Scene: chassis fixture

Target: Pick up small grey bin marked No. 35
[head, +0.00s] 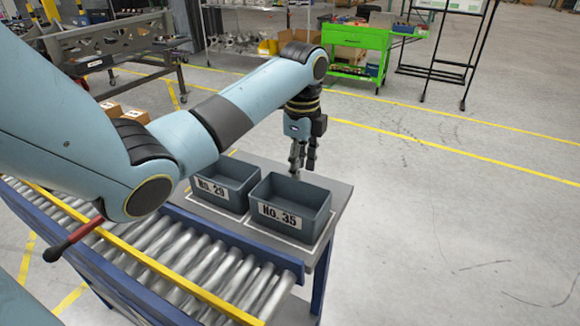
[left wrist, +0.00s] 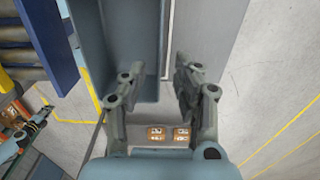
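The small grey bin marked No. 35 (head: 287,217) stands upright on a grey tabletop, its label facing me in the head view. My left gripper (head: 302,168) points down at the bin's far rim, with its fingers apart. In the left wrist view my left gripper (left wrist: 157,82) is open, with a grey bin wall (left wrist: 128,40) reaching in between and beyond its fingers. I cannot tell whether the fingers touch the bin. My right gripper is not in view.
A second grey bin marked No. 20 (head: 223,187) stands close to the left of No. 35. A roller conveyor (head: 200,265) with a yellow rail runs in front. A green cart (head: 358,50) stands at the back. The floor to the right is clear.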

